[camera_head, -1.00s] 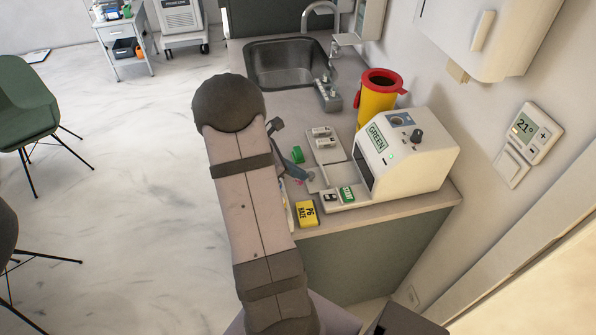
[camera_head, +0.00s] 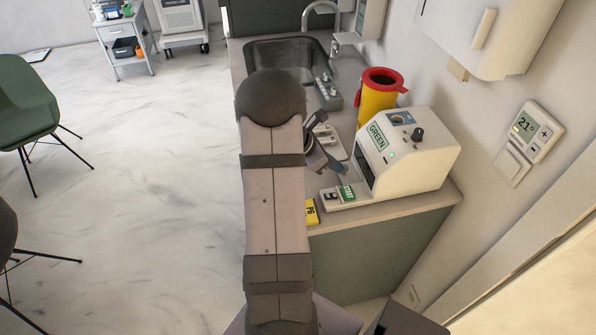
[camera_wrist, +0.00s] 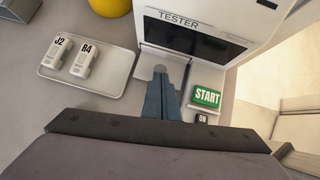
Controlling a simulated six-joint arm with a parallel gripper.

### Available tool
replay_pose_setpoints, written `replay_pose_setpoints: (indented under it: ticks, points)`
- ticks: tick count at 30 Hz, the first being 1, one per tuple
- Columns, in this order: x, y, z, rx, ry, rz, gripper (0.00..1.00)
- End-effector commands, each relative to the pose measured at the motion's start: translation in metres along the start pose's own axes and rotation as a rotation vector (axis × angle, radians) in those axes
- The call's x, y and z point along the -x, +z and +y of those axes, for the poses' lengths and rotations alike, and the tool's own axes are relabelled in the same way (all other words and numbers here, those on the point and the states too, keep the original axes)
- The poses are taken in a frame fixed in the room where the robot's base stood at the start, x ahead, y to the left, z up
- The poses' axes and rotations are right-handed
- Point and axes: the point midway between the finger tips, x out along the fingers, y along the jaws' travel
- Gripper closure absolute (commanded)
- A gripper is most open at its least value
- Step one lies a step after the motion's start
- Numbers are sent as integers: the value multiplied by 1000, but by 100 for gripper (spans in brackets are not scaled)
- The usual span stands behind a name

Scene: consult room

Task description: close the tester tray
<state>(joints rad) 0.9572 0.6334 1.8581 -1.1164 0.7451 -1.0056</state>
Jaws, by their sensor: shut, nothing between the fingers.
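The tester tray (camera_wrist: 150,62) is a pale flat piece at the foot of that front, with a short part showing outside. My gripper (camera_wrist: 160,70) is shut and empty, its blue-grey fingertips at the outer part of the tray, close to the tester front. I cannot tell whether they touch it. In the head view my gripper (camera_head: 341,168) is just left of the tester. The fingers hide part of the tray.
A green START button (camera_wrist: 207,97) is close on the right. A red-and-yellow bin (camera_head: 378,98) stands behind the tester. A yellow box (camera_head: 311,211) lies near the counter's front edge.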

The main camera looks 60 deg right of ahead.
Motion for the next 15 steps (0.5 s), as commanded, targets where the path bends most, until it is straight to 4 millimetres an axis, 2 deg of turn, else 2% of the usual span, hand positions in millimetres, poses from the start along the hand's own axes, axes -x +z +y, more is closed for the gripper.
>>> replay_pose_setpoints:
  ticks: [8,15]
  points:
    - [1,-1,-1,0,-2,-1,100]
    - [22,-16,0,3,2,-2,100]
